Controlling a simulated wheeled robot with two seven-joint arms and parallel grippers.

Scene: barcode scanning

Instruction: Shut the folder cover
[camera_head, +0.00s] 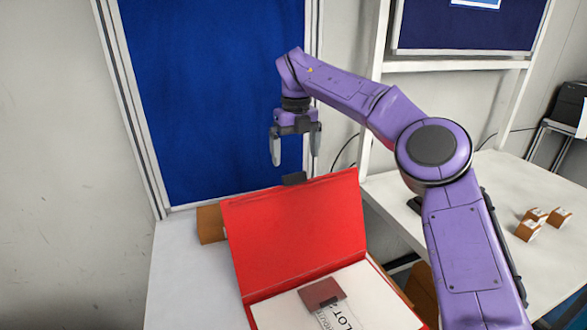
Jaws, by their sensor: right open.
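The red folder (296,236) stands on the white table with its cover raised, leaning back from the base. In its base lie white sheets (378,300) with printed text and a small dark red piece (321,294). My right gripper (295,157) hangs fingers down above and behind the cover's top edge. Its two fingers are apart with nothing between them. A small dark tab (294,179) shows at the cover's top edge, below the gripper. I cannot tell whether the fingers touch the cover. My left gripper is not in view.
A brown box (210,224) stands behind the cover on the left. The white table (182,265) is clear left of the folder. Several small brown-and-white boxes (537,223) sit on the right table. A blue panel (210,90) stands behind.

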